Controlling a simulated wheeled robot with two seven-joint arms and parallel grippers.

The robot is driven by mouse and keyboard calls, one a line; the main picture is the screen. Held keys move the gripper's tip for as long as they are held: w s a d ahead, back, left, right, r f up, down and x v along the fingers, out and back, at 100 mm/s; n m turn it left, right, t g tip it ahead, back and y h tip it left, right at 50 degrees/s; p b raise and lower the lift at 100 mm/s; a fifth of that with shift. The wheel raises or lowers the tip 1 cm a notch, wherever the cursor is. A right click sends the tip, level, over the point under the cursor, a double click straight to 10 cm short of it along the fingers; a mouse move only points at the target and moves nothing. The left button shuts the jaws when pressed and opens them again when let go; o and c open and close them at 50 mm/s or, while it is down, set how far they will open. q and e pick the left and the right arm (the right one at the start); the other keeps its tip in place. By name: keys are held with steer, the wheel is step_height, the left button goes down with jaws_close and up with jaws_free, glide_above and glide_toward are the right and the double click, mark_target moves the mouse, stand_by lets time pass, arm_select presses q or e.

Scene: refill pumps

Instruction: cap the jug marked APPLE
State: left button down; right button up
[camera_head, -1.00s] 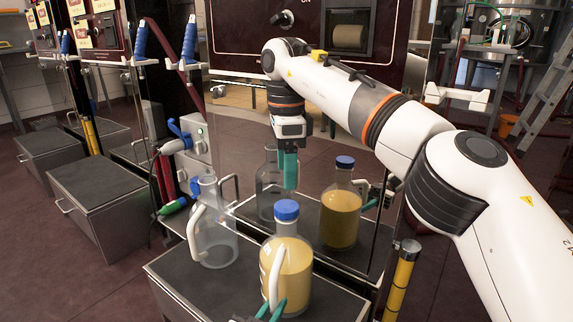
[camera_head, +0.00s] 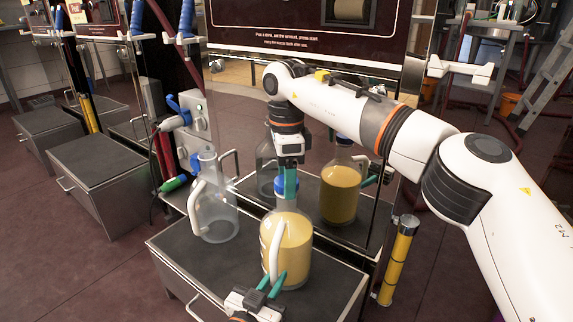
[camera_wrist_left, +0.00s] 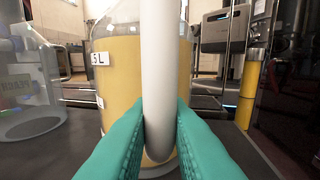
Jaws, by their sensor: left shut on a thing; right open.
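A clear jug of yellow liquid (camera_head: 296,250) stands upright on the dark top of a steel cabinet (camera_head: 215,272). A blue cap (camera_head: 281,187) sits at its neck. The wrist view shows "5 L" on this jug (camera_wrist_left: 118,80); I cannot read APPLE. My left gripper (camera_head: 270,283) is shut on its pale handle (camera_wrist_left: 160,70). My right gripper (camera_head: 290,183) points down at the cap, its fingers overlapping it; I cannot tell whether they touch it. An empty clear jug (camera_head: 217,215) stands to the left. In the wrist view, its label (camera_wrist_left: 15,88) seems to read PEACH.
A shiny panel (camera_head: 390,215) behind the cabinet top reflects the jugs. A yellow cylinder (camera_head: 398,262) stands right of the cabinet. A valve block with a blue handle and green-tipped hose (camera_head: 175,184) is at left.

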steer(key=shift+c, duration=0.5)
steer(key=c, duration=0.9)
steer(key=m, duration=0.4)
steer(key=shift+c, duration=0.2)
steer(key=m, duration=1.3)
steer(key=shift+m, duration=0.4)
steer(key=o, duration=1.1)
steer(key=shift+o, duration=0.2)
steer(key=shift+r, duration=0.1)
step_height(320, 180, up, 12)
